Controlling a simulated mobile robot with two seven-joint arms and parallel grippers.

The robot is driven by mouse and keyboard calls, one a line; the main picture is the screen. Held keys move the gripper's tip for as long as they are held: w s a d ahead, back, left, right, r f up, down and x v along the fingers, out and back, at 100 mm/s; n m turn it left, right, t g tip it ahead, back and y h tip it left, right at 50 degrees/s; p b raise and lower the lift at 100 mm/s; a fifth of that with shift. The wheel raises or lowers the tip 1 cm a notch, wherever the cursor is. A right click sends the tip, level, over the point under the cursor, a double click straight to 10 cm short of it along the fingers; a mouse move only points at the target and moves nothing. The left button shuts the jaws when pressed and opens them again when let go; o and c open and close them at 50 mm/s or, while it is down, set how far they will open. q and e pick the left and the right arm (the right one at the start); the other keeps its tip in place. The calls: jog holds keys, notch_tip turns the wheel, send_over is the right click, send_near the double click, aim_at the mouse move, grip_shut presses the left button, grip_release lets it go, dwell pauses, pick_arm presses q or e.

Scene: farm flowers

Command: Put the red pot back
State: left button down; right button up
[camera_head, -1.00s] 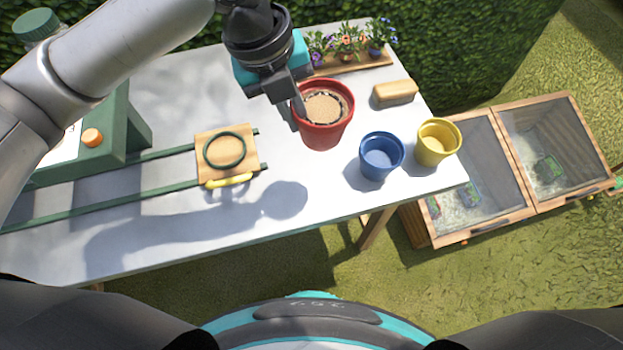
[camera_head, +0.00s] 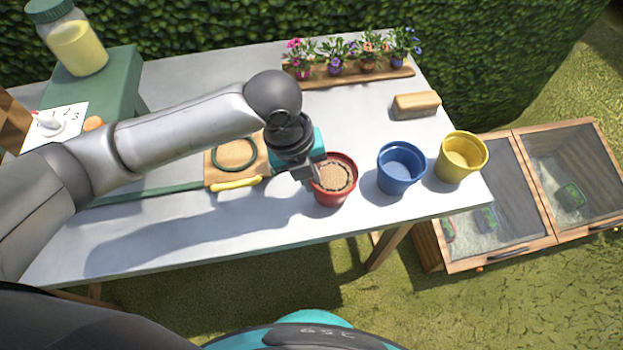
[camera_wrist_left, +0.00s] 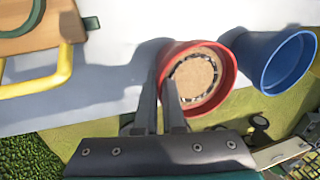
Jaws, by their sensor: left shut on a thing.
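The red pot (camera_head: 333,187), filled with brown soil, is left of the blue pot near the front edge of the white table. My left gripper (camera_head: 308,178) is shut on the pot's left rim; in the left wrist view the two fingers (camera_wrist_left: 165,108) pinch the wall of the red pot (camera_wrist_left: 226,75). The pot looks upright. I cannot tell whether its base touches the table. My right gripper is not in view.
The blue pot (camera_head: 400,168) and yellow pot (camera_head: 461,157) stand to the right. A wooden block (camera_head: 416,105) and a flower tray (camera_head: 352,79) lie behind. A wooden board with a green ring (camera_head: 234,153) and yellow handle (camera_head: 237,183) is to the left.

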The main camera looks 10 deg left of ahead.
pick_arm(q)
jog(key=shift+r, duration=0.1)
jog(key=shift+f, duration=0.2)
jog(key=c, duration=1)
grip_release()
jog(key=p+v, duration=0.3)
jog(key=v, duration=0.9)
jog(key=shift+r, duration=0.15)
